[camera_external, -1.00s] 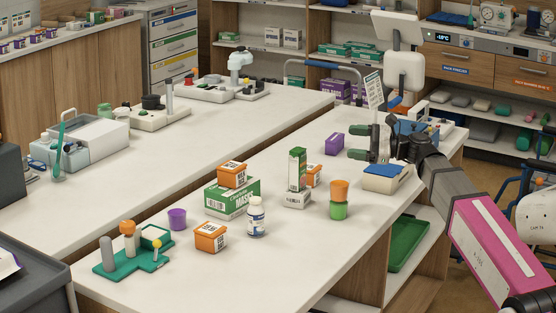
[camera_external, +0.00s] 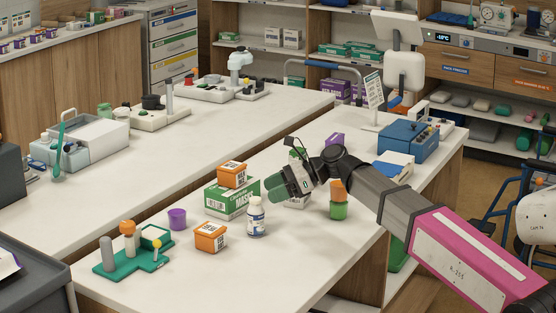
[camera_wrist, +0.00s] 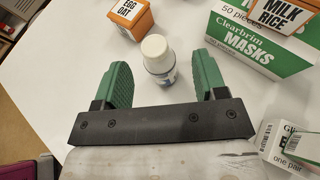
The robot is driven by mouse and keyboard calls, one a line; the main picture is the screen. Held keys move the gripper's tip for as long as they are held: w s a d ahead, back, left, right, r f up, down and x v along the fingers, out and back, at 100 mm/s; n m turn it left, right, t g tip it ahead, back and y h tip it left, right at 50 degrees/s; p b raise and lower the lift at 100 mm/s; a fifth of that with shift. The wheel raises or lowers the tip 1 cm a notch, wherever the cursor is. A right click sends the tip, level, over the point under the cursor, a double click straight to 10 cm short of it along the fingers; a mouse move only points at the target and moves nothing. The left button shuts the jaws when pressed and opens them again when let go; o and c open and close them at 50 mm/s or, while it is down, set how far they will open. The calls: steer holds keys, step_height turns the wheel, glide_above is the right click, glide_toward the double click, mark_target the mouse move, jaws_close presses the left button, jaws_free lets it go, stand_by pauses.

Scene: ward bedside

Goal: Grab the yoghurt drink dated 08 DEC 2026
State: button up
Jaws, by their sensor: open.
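A small white-capped bottle (camera_external: 256,217) with a blue and white label stands upright on the near table. It looks like the yoghurt drink, but I cannot read a date on it. My gripper (camera_external: 275,186) is above the table, just behind and above the bottle. Its green fingers are open and empty. In the wrist view the bottle (camera_wrist: 157,56) shows in the gap between the two fingers, with no visible contact. Its label is mostly foreshortened there.
An orange box (camera_external: 210,237) stands left of the bottle. A green-white masks box (camera_external: 232,199) carries another orange box (camera_external: 232,174). The table's front is clear.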

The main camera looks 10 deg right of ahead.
mark_target(259, 198)
steer(key=x, duration=0.7)
steer(key=shift+s+a+f, duration=0.15)
steer(key=shift+s+a, duration=0.05)
steer(key=shift+s, duration=0.15)
steer(key=shift+c, duration=0.3)
steer(key=c, duration=0.9)
